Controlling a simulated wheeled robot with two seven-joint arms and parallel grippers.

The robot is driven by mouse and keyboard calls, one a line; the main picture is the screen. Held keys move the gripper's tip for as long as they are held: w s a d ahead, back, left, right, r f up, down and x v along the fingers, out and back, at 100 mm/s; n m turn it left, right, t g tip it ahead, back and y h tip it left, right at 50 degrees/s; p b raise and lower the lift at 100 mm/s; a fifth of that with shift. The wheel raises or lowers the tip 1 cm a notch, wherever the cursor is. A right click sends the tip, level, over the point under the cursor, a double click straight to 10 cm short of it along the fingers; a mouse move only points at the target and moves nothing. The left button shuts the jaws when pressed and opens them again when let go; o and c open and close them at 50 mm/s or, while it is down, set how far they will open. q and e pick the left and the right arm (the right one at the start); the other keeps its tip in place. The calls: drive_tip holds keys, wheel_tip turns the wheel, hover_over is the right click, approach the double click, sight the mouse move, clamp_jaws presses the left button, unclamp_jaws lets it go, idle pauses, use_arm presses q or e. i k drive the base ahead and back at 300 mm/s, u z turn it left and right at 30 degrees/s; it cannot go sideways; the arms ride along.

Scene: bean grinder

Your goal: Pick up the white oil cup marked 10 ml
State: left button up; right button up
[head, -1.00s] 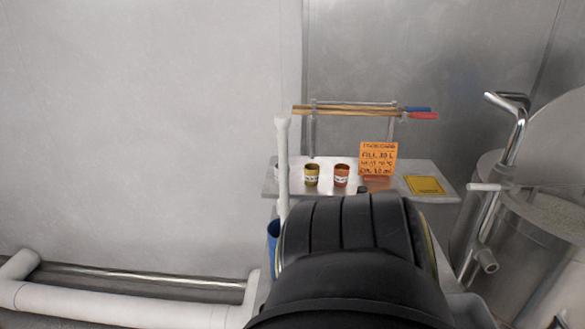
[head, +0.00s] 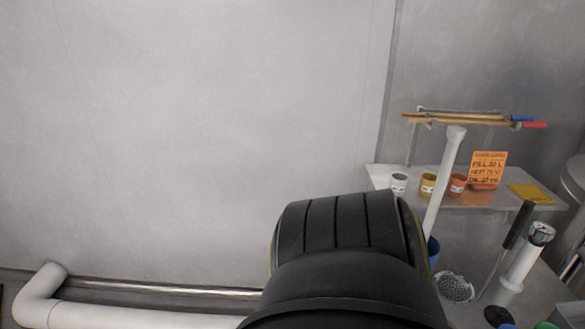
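A small white cup (head: 398,183) with a dark marking stands at the left end of a metal shelf (head: 385,174). The marking is too small to read. A yellow cup (head: 427,184) and an orange-brown cup (head: 457,184) stand to its right on the same shelf. A large black rounded part of my own body fills the lower middle of the view, below and left of the cups. Neither gripper shows in the view.
An orange sign (head: 487,170) and a yellow card (head: 529,193) are on the shelf's right part. A white upright pipe (head: 443,185) rises in front of the shelf. A rack with long sticks (head: 470,118) is above. A perforated scoop (head: 456,287) lies lower right.

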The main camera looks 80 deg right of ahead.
sight(399, 181)
drive_tip(key=z, duration=1.4)
drive_tip(key=i, duration=1.5)
drive_tip(key=z, duration=1.4)
